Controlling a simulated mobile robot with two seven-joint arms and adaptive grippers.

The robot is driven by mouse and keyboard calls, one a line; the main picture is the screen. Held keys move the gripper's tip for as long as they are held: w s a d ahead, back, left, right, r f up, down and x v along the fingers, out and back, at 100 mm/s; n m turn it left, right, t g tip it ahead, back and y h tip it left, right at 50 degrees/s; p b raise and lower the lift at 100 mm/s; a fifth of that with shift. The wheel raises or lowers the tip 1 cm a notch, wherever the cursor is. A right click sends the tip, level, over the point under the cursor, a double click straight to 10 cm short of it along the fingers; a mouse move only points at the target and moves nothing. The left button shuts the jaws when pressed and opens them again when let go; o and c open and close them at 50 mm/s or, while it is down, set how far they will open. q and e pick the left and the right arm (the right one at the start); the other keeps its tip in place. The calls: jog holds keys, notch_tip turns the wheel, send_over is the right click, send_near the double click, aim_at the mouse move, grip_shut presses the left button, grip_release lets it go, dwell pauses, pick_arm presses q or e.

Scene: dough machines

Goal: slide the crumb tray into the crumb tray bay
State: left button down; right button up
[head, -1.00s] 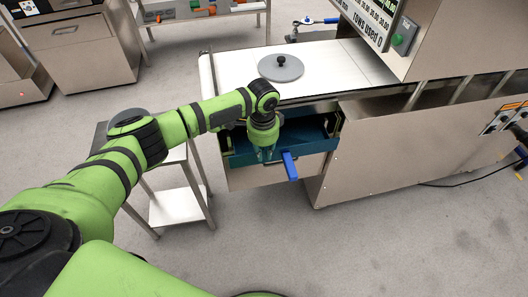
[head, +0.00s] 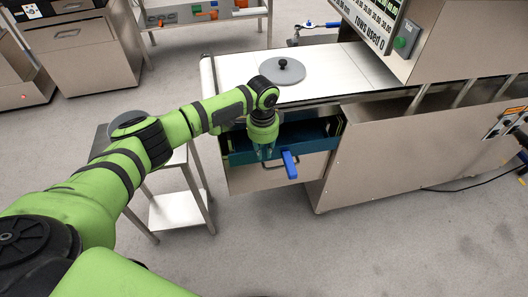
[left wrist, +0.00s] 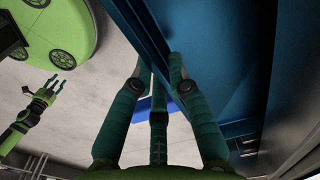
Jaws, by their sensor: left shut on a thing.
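The crumb tray (head: 240,158) is a long dark teal tray with a blue handle (head: 289,164) on its front. It sits partly in the crumb tray bay, the opening under the conveyor, and its front part sticks out. My left gripper (head: 264,153) points down and is shut on the tray's front wall, left of the handle. In the left wrist view the fingers (left wrist: 160,75) lie against the teal wall of the tray (left wrist: 235,50). The tray's inside is partly hidden by my arm. My right gripper (left wrist: 60,88) shows in the left wrist view, open and empty, away from the tray.
A grey round lid (head: 282,70) with a black knob lies on the white conveyor (head: 335,62). A small steel stand (head: 180,207) is left of the tray. The machine's steel side panel (head: 410,150) is to the right. The floor in front is clear.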

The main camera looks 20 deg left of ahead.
pick_arm(q)
jog(key=shift+w+a+b, duration=0.45)
jog(key=shift+w+b, duration=0.1)
jog(key=shift+w, duration=0.1)
jog(key=shift+w+a+b, duration=0.4)
jog(key=shift+w+b, duration=0.15)
jog(key=shift+w, duration=0.05)
jog(key=shift+w+a, duration=0.15)
jog(key=shift+w, duration=0.15)
jog(key=shift+w+a+b, duration=0.25)
jog(key=shift+w+b, duration=0.1)
jog(key=shift+b, duration=0.25)
jog(key=c, duration=1.1)
grip_release()
jog(key=shift+s+r, duration=0.1)
